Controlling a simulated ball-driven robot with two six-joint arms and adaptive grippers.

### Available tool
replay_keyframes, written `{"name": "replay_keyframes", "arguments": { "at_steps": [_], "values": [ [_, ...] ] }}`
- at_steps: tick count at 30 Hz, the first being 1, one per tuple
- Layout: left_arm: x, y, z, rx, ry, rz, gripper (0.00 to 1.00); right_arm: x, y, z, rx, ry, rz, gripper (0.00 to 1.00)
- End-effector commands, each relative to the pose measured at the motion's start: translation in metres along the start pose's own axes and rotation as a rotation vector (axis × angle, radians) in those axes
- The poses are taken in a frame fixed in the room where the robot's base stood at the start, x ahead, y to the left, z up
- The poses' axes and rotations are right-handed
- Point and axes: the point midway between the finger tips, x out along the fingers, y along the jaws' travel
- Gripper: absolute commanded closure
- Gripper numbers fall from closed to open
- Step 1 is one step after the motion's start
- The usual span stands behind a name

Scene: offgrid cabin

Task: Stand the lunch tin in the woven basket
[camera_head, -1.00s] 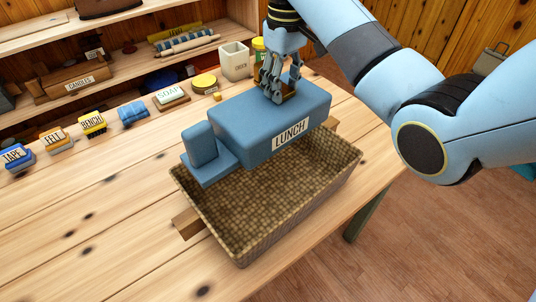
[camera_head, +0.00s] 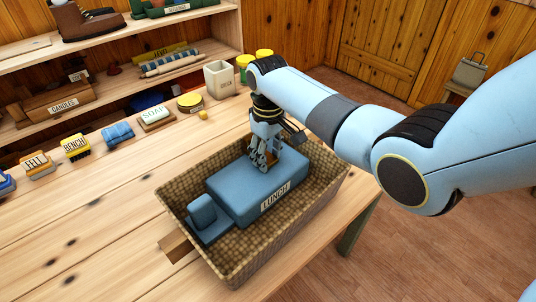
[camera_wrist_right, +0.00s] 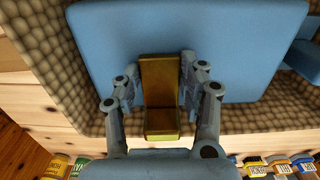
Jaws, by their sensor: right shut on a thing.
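The blue lunch tin (camera_head: 258,186), labelled LUNCH, is inside the woven basket (camera_head: 238,265), upright and level, with its label facing the front. A smaller blue block on a flat blue piece (camera_head: 204,216) sits at its left end, also inside the basket. My right gripper (camera_head: 264,166) comes down from above and is shut on the tin's brown-gold handle, which shows between the fingers in the right wrist view (camera_wrist_right: 160,95). The tin's underside is hidden, so I cannot tell whether it touches the basket floor. My left gripper is not in view.
The basket stands at the wooden table's (camera_head: 90,230) right edge. Shelves stand at the back. The table's front left is clear.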

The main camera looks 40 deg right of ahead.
Motion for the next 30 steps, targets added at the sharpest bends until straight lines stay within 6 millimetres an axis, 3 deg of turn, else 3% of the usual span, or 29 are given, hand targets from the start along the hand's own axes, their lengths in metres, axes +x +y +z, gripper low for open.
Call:
{"name": "replay_keyframes", "arguments": {
  "at_steps": [6, 7, 12, 22, 26, 30],
  "values": [
    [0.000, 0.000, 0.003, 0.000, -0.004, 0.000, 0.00, 0.000, 0.000, -0.001, 0.000, 0.002, 0.000, 1.00],
    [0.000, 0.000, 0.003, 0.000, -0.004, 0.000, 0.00, 0.001, 0.000, 0.000, 0.000, 0.000, 0.000, 0.56],
    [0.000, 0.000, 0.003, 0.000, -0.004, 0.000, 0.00, 0.001, 0.000, 0.000, 0.000, 0.000, 0.000, 0.35],
    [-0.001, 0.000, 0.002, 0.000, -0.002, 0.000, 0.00, -0.004, 0.000, 0.000, 0.000, 0.000, 0.000, 0.35],
    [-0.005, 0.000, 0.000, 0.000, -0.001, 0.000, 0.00, -0.024, 0.000, -0.001, 0.000, 0.003, 0.001, 0.35],
    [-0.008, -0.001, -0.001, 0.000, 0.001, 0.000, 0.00, -0.057, 0.000, -0.001, 0.000, 0.004, 0.002, 0.35]
  ]
}}
